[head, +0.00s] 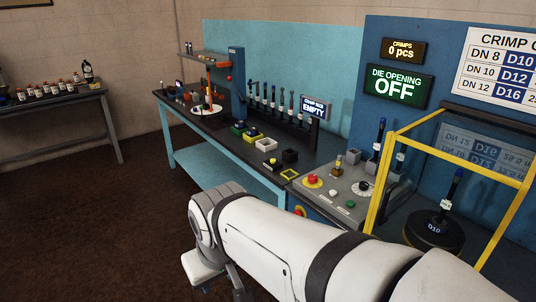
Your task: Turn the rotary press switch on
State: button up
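The control panel (325,198) is a grey sloped box on the right part of the bench. A dark rotary knob (363,187) on a pale round plate sits at its right side and looks like the press switch; its pointer direction is too small to read. My gripper (212,278) is at the lower left in front of the bench, low and well apart from the panel. It is partly hidden by my white arm, and its fingers cannot be made out clearly. The green display (397,86) above the panel reads "DIE OPENING OFF".
A red mushroom button (312,181) on yellow, a white button (333,193) and a green button (350,204) share the panel. The floor (90,220) at left is clear.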

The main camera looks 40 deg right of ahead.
aim_at(313, 179)
jog(key=z, duration=0.8)
jog(key=i, duration=1.15)
jog(key=z, duration=0.85)
jog(key=k, duration=0.8)
jog(key=z, duration=0.2)
jog(key=i, duration=0.9)
jog(key=u, duration=0.15)
